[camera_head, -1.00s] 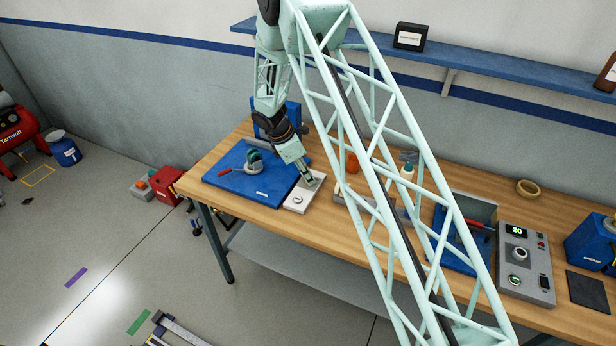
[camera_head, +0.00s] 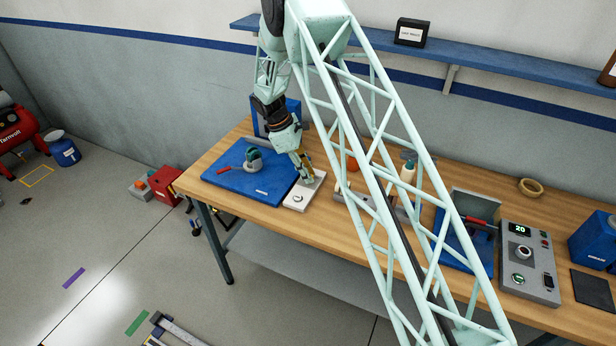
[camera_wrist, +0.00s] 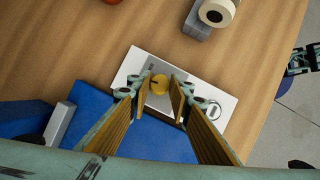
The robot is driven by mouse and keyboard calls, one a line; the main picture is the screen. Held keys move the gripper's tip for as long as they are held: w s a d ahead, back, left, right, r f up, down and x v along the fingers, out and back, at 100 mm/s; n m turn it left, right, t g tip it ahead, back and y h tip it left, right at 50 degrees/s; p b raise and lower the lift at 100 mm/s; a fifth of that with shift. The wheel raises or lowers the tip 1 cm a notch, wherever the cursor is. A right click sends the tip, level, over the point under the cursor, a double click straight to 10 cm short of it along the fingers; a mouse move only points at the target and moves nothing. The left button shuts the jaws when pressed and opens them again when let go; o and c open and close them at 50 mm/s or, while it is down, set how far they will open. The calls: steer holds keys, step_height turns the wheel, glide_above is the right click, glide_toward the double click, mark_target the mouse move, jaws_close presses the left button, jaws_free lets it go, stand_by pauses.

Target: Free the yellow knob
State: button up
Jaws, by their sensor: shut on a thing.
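The yellow knob (camera_wrist: 159,84) stands on a pale rectangular plate (camera_wrist: 227,98) on the wooden bench. My gripper (camera_wrist: 160,88) has its two yellow-lined fingers on either side of the knob and is shut on it. In the head view my gripper (camera_head: 309,179) reaches down to the back part of the plate (camera_head: 292,206), and its fingers hide the knob. A round silver fitting (camera_wrist: 214,109) sits on the same plate, beside the right finger. It also shows at the plate's front in the head view (camera_head: 298,198).
A blue board (camera_head: 238,188) with a red-handled clamp-like tool (camera_head: 253,160) lies left of the plate. An orange object (camera_head: 352,163) and a white-topped bottle (camera_head: 408,171) stand to the right. A grey control box (camera_head: 531,270) reading 20 is farther right. My arm's lattice hides part of the bench.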

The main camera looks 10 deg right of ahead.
steer(key=m+b, duration=0.1)
steer(key=m, duration=0.1)
steer(key=m+g+y, duration=0.1)
steer(key=m, duration=0.1)
steer(key=shift+w+d+f+m+g+b, duration=0.1)
steer(key=shift+m+g+b, duration=0.2)
steer(key=shift+b, duration=0.1)
steer(key=m+g+y+b, duration=0.1)
steer(key=m, duration=0.3)
steer(key=o, duration=0.8)
steer(key=shift+d, duration=0.1)
steer(key=shift+o, duration=0.2)
steer(key=shift+w+r, duration=0.15)
steer(key=shift+r, duration=0.1)
steer(key=v, duration=1.1)
steer(key=shift+r, duration=0.35)
steer(key=shift+w+r, duration=0.1)
